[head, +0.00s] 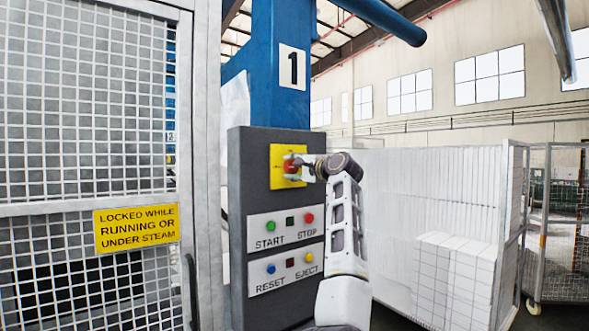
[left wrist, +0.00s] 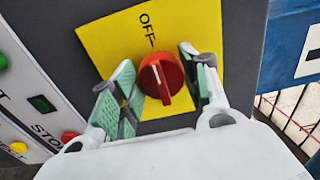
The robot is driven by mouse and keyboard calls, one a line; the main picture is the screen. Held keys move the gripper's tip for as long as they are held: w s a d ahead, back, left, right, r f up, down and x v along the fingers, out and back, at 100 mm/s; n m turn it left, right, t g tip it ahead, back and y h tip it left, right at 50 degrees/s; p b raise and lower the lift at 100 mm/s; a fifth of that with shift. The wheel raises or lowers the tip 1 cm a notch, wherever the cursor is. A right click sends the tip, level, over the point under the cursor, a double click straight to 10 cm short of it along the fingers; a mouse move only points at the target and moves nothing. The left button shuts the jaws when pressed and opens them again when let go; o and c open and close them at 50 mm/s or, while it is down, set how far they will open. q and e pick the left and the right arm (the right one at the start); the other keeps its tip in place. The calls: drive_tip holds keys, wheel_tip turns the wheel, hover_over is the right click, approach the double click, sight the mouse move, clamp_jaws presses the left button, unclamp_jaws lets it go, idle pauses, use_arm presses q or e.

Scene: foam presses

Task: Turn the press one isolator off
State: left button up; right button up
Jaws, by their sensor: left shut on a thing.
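The press one isolator is a red rotary knob (head: 291,167) on a yellow plate (head: 278,180), high on the dark control panel (head: 250,160) under the "1" sign (head: 292,67). In the left wrist view the knob (left wrist: 160,76) has a raised ridge with a pale line, roughly in line with the OFF mark (left wrist: 148,30) on the yellow plate (left wrist: 105,45). My left gripper (head: 304,166) reaches the knob from the right. In the left wrist view its green-padded fingers (left wrist: 165,90) stand on both sides of the knob. Any ON mark is hidden. My right gripper is not in view.
Below the isolator are START and STOP buttons (head: 282,224) and RESET and EJECT buttons (head: 286,266). A mesh guard door (head: 88,100) with a yellow warning sign (head: 136,228) stands left. A cart of white foam blocks (head: 430,200) stands right, with another mesh cart (head: 560,220) beyond.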

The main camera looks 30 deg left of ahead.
use_arm(q)
drive_tip(key=o, duration=1)
drive_tip(key=shift+d, duration=0.1)
drive_tip(key=shift+v, duration=5.95)
drive_tip(key=shift+f, duration=0.2)
